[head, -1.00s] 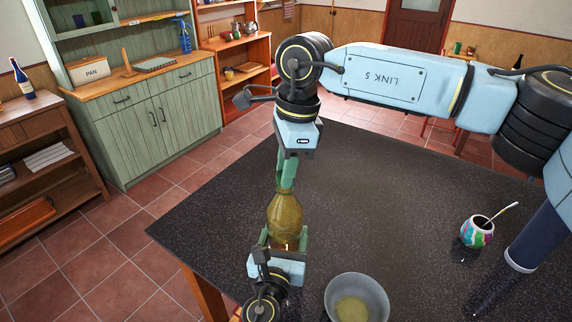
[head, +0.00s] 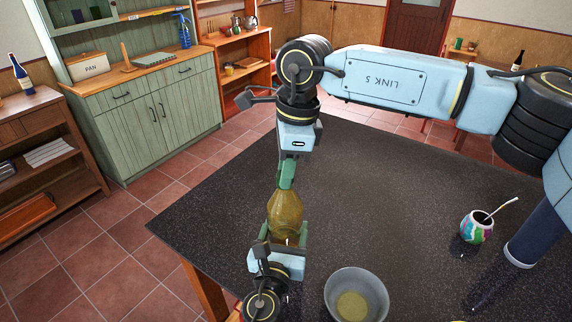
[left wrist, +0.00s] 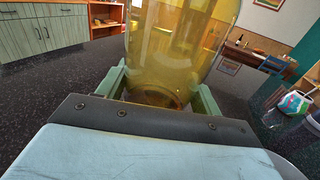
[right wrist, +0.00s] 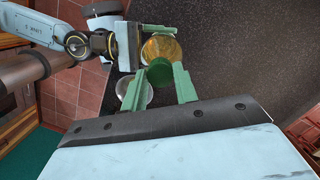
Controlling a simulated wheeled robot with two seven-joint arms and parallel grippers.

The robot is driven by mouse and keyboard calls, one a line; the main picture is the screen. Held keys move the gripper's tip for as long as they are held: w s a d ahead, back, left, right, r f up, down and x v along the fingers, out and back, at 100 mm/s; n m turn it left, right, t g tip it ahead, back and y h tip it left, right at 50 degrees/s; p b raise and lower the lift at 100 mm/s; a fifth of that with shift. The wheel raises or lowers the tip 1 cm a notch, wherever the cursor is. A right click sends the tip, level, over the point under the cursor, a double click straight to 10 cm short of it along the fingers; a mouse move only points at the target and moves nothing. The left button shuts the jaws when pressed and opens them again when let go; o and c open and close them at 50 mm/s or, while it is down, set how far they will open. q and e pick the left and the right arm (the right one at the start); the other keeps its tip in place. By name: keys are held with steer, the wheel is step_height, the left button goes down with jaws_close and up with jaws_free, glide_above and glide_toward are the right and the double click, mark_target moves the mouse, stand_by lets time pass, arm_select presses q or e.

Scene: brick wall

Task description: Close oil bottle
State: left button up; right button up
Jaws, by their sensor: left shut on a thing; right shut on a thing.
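A yellow-green glass oil bottle (head: 285,212) stands upright near the front of the dark table. My left gripper (head: 282,240) is shut around its lower part; the bottle fills the middle of the left wrist view (left wrist: 175,50) between the two fingers. My right gripper (head: 287,174) points down directly above the bottle, its fingertips at the bottle's top. In the right wrist view a round green cap (right wrist: 160,72) sits between its fingers, over the bottle (right wrist: 161,47). The fingers hide the neck, so I cannot tell how firmly the cap sits on it.
A grey bowl (head: 357,287) with yellowish contents stands right of the bottle, close to my left gripper. A colourful mate cup (head: 477,227) with a metal straw is at the right. The middle of the table (head: 380,200) is clear.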

steer(key=m+t, duration=0.1)
steer(key=m, duration=0.5)
steer(key=shift+s+m, duration=0.1)
steer(key=shift+m, duration=0.2)
steer(key=m, duration=0.5)
steer(key=shift+t+h, duration=0.3)
steer(key=shift+h, duration=0.1)
steer(key=m, duration=0.5)
steer(key=shift+a+h, duration=0.1)
steer(key=shift+h, duration=0.2)
steer(key=m, duration=0.5)
steer(key=shift+a+h, duration=0.1)
steer(key=shift+h, duration=0.3)
steer(key=m, duration=0.6)
steer(key=shift+h, duration=0.4)
steer(key=m, duration=0.4)
steer(key=m+g, duration=0.1)
steer(key=m, duration=0.3)
steer(key=shift+h, duration=0.3)
steer(key=m, duration=0.4)
steer(key=shift+g, duration=0.4)
